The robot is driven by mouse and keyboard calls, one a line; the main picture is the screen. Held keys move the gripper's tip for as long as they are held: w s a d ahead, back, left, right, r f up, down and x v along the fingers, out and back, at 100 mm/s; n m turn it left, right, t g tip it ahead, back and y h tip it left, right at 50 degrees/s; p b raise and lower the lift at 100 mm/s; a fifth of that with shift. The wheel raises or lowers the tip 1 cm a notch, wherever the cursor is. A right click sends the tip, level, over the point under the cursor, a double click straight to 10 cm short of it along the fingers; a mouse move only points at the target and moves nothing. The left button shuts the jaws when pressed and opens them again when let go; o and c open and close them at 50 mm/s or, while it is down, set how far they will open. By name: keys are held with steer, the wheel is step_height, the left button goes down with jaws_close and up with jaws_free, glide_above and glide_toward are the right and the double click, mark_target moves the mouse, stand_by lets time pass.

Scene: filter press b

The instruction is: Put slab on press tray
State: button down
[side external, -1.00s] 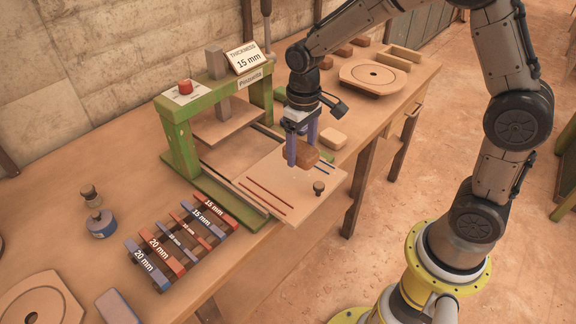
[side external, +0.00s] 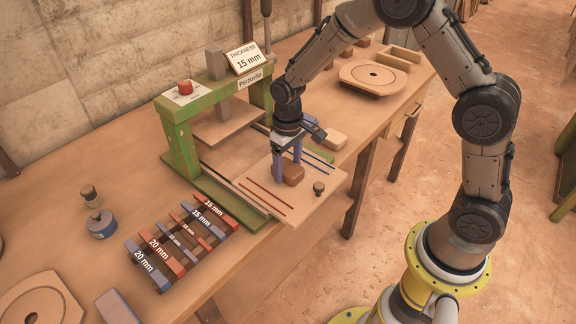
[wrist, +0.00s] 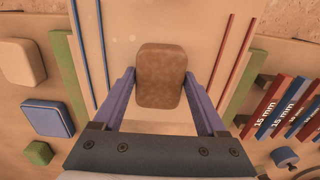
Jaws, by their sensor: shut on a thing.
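The slab (side external: 291,174) is a brown, rounded clay block. It is between the two purple-blue fingers of my gripper (side external: 288,172), which are shut on it. The slab is at or just above the press tray (side external: 302,205), a light wooden board with red and blue lines and a small dark knob; I cannot tell whether it touches. In the wrist view the slab (wrist: 160,76) lies between the fingertips of my gripper (wrist: 160,95), midway between the blue lines and the red lines.
The green press frame (side external: 180,140) with a red button stands behind the tray. A rack of red and blue thickness bars (side external: 182,240) is at the left. A pale block (side external: 334,137) lies beyond the tray, and a round board (side external: 373,76) is farther back.

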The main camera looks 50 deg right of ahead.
mark_target(288, 171)
steer(key=shift+f, duration=0.1)
jaws_free()
steer(key=s+r+t, duration=0.1)
steer(key=s+r, duration=0.2)
steer(key=r, duration=0.7)
steer(key=s+r+t, duration=0.1)
steer(key=s+r, duration=0.3)
steer(key=r, duration=0.5)
steer(key=s+d+r+t, duration=0.1)
steer(key=s, duration=0.7)
steer(key=s+d+r+t, duration=0.1)
steer(key=s+t, duration=0.1)
steer(key=s, duration=0.7)
steer(key=shift+s+r+t, duration=0.2)
steer(key=shift+r+t, duration=0.05)
steer(key=shift+t, duration=0.05)
